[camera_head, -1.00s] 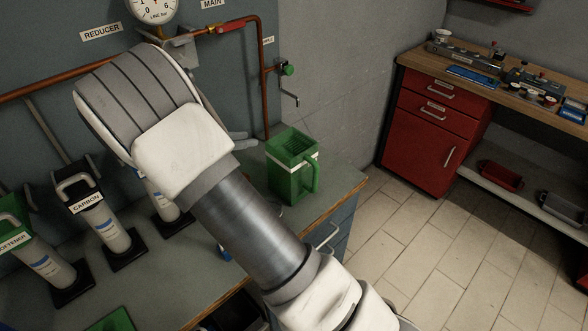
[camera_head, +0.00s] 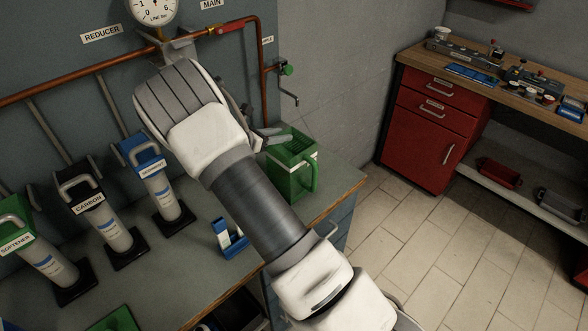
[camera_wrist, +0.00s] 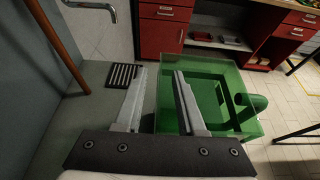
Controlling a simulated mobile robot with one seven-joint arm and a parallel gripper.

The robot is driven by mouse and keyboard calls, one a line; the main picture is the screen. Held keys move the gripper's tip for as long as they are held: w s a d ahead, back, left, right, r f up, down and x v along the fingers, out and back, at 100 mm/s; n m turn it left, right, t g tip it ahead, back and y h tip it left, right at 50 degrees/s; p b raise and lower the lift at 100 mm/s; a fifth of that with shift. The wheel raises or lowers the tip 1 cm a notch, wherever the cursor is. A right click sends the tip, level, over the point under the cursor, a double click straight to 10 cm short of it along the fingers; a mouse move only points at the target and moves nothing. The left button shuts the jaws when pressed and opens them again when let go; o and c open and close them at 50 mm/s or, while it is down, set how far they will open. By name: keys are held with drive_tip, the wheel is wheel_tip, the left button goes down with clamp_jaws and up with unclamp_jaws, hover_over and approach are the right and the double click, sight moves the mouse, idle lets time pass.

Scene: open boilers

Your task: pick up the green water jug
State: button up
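The green water jug (camera_head: 290,178) stands upright on the grey bench, near its right end, with its handle towards the right front. In the wrist view the open-topped jug (camera_wrist: 222,78) fills the middle right. My gripper (camera_wrist: 160,72) is open, with a gap between its two fingers. In the wrist view the left finger lies left of the jug's near-left wall and the right finger overlaps the jug's opening. In the head view the fingers (camera_head: 270,136) reach the jug's upper left edge; I cannot tell whether they touch it. My arm hides part of the bench.
Softener (camera_head: 40,262), carbon (camera_head: 100,222) and sediment (camera_head: 158,185) filter cartridges stand at the left. A small blue-and-white item (camera_head: 230,237) lies nearby. A copper pipe (camera_head: 263,90) and green-handled tap (camera_head: 287,69) are behind the jug. A dark drain grate (camera_wrist: 124,76) is left of it.

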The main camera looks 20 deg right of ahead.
clamp_jaws()
idle(1.4)
